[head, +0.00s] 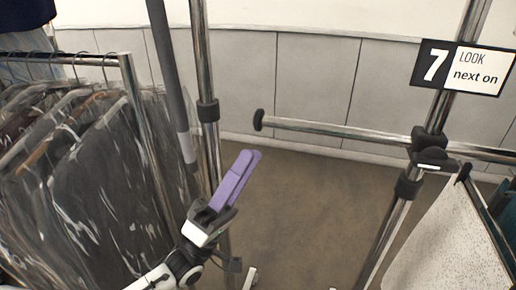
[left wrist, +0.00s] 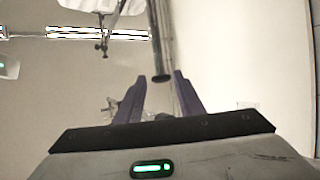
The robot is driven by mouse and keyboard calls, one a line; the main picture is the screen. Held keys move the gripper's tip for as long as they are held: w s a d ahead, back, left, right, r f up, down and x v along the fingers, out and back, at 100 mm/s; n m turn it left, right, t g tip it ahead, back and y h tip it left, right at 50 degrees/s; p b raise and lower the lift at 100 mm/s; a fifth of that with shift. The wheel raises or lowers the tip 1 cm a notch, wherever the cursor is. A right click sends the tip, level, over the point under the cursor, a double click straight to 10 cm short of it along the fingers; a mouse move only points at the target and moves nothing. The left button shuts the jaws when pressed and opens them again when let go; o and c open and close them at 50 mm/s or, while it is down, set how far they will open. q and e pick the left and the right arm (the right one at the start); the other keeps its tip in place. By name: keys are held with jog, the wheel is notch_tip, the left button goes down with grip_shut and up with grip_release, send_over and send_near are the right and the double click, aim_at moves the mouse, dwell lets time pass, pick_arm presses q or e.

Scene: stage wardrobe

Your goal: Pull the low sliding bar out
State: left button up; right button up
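The low sliding bar (head: 340,129) is a chrome tube with a black end cap. It runs level from a black clamp (head: 428,146) on the right-hand post and its capped end points left. My left gripper (head: 248,158) has purple fingers and is below and slightly left of the end cap in the head view. In the left wrist view the fingers (left wrist: 160,88) are spread, with nothing held between them. A dark capped tube (left wrist: 160,45), which looks like the bar, points toward the gap between the fingertips. My right gripper is not seen.
A rail of garments in clear plastic covers (head: 85,175) stands at left. Chrome posts (head: 205,90) rise beside my left gripper. A sign reading "7 LOOK next on" (head: 463,67) is at right, above a pale speckled cloth (head: 450,240). The floor (head: 310,200) between the posts is clear.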

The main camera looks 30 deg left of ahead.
pick_arm(q)
jog(key=shift+s+a+f, duration=0.2)
jog(key=shift+s+f, duration=0.15)
jog(key=shift+f, duration=0.1)
